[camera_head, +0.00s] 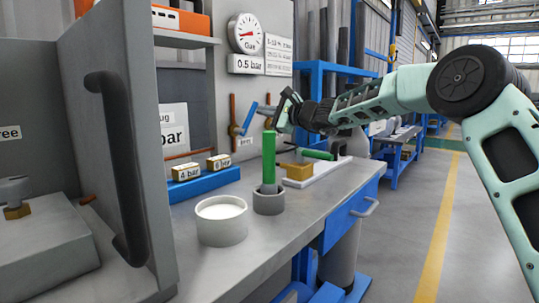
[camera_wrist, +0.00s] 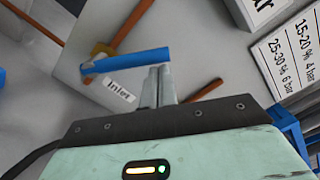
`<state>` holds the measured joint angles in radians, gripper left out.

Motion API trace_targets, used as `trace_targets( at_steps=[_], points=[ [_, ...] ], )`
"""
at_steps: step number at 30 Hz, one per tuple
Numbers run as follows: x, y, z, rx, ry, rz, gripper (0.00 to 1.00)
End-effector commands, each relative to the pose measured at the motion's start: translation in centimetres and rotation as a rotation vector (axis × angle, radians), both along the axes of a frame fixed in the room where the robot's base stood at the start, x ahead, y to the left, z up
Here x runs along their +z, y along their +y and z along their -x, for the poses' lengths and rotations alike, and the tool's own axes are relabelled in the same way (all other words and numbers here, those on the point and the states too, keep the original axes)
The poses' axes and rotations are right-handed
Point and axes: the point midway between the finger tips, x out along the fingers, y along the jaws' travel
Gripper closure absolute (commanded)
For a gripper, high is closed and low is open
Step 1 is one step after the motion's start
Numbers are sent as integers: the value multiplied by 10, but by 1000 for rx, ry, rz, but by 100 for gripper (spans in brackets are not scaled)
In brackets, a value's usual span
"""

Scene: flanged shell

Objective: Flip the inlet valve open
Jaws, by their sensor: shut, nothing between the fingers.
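The inlet valve has a blue lever (camera_wrist: 130,61) and a brass body (camera_wrist: 101,50) on a copper pipe (camera_wrist: 139,22), above a white "Inlet" label (camera_wrist: 116,95). The lever stands at an angle to the pipe. In the head view the blue lever (camera_head: 249,118) slants up and right from the wall pipe. My gripper (camera_wrist: 159,72) is shut and empty, its fingertips just below the lever's free end; I cannot tell whether they touch it. In the head view my gripper (camera_head: 272,111) is at the lever's right, its fingertips hard to make out.
A pressure gauge (camera_head: 245,33) hangs above. On the bench (camera_head: 270,233) stand a white-filled cup (camera_head: 221,221), a green-handled tool (camera_head: 269,158) in a grey holder (camera_head: 268,203), and a blue block (camera_head: 204,185) with brass weights. A grey door with a dark handle (camera_head: 113,160) stands open at left.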

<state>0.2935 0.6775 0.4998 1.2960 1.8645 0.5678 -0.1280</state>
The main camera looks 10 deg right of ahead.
Motion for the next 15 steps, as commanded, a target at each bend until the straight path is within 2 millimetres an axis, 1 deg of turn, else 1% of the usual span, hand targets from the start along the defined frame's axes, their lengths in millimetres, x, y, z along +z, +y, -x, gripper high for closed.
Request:
trace_targets(
  at_steps=[1,9,15],
  points=[
    [-4,3,2,0,-32,37,100],
    [11,16,12,0,-175,236,100],
    [19,26,19,0,-260,353,100]
  ],
)
